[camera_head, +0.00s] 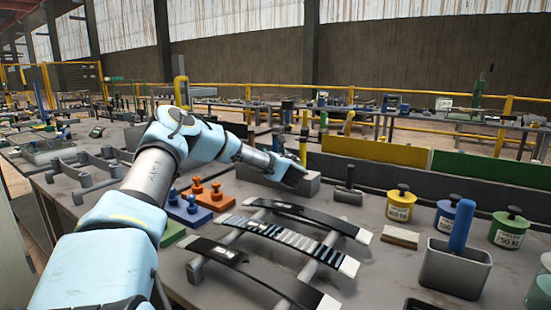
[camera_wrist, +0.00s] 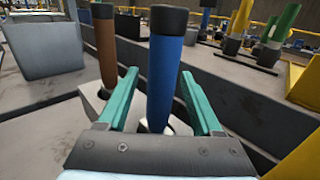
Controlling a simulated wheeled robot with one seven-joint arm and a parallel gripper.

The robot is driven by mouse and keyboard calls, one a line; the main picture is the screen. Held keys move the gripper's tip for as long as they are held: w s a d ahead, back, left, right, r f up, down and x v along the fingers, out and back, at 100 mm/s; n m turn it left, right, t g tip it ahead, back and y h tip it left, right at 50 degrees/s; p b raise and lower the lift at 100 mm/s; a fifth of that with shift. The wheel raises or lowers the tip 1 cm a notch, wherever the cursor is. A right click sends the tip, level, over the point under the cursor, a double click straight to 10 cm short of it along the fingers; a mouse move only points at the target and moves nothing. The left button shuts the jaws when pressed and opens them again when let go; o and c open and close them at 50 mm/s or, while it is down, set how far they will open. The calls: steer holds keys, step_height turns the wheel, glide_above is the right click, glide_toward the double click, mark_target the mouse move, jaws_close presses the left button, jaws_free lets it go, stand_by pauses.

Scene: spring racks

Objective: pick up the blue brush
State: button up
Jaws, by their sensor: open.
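In the wrist view, a blue handle with a black end cap (camera_wrist: 166,75), which looks like the blue brush, stands nearly upright. It is between the two green fingers of my gripper (camera_wrist: 160,74). The gripper is open, and a gap shows on each side of the handle. In the head view, my arm reaches to the back of the bench and my gripper's fingers are hard to make out. Another blue handle (camera_head: 462,225) stands in a grey bin (camera_head: 455,273) at right.
A brown handle with a black cap (camera_wrist: 104,45) stands close left of the blue one. A grey box (camera_wrist: 42,45) is farther left. A yellow bar (camera_wrist: 300,160) is at lower right. Black leaf springs (camera_head: 275,245) lie on the bench, with labelled weights (camera_head: 400,205) at right.

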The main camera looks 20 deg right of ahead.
steer(key=shift+w, duration=0.5)
jaws_close()
stand_by(0.3)
